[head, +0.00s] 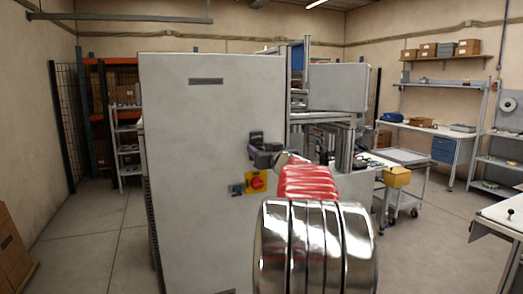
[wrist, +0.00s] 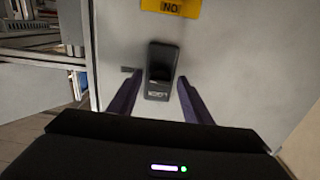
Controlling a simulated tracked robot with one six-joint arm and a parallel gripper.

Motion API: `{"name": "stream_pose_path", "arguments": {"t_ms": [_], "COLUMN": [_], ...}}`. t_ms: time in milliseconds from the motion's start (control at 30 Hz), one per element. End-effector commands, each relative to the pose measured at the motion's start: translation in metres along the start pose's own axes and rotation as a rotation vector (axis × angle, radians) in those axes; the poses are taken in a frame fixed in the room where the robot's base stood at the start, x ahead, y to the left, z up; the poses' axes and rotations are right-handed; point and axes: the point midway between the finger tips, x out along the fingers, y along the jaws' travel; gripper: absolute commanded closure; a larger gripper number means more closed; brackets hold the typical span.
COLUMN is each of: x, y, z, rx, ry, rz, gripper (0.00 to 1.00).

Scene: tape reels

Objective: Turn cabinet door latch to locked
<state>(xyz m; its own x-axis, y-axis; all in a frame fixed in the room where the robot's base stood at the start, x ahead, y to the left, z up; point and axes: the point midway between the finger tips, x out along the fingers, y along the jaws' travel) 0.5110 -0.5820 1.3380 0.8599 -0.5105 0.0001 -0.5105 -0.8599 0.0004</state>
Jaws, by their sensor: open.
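The large light grey cabinet (head: 200,120) stands in front of me with its flat door facing me. A small black latch (head: 256,136) sits on the door near its right edge, and it also shows in the wrist view (wrist: 161,66). My gripper (head: 265,153) is at the latch, partly covering it in the head view. In the wrist view my gripper (wrist: 158,80) is open, with one dark finger on each side of the latch's lower part. I cannot tell whether the fingers touch it or which way the latch is turned.
A red knob on a yellow plate (head: 257,182) sits just below the latch; the yellow plate (wrist: 172,6) is at the top of the wrist view. A cart with a yellow box (head: 397,177) and workbenches stand to the right.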

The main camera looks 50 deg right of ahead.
Motion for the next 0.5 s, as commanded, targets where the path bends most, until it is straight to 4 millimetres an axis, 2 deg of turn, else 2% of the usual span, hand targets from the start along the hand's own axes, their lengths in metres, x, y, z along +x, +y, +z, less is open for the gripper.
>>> {"name": "stream_pose_path", "arguments": {"t_ms": [267,500], "x": [0.0006,0.0004], "y": [0.0005,0.0009], "z": [0.0000,0.0001], "rx": [0.000,0.000], "ry": [0.000,0.000], "rz": [0.001,0.001], "gripper": [0.55,0.72]}}
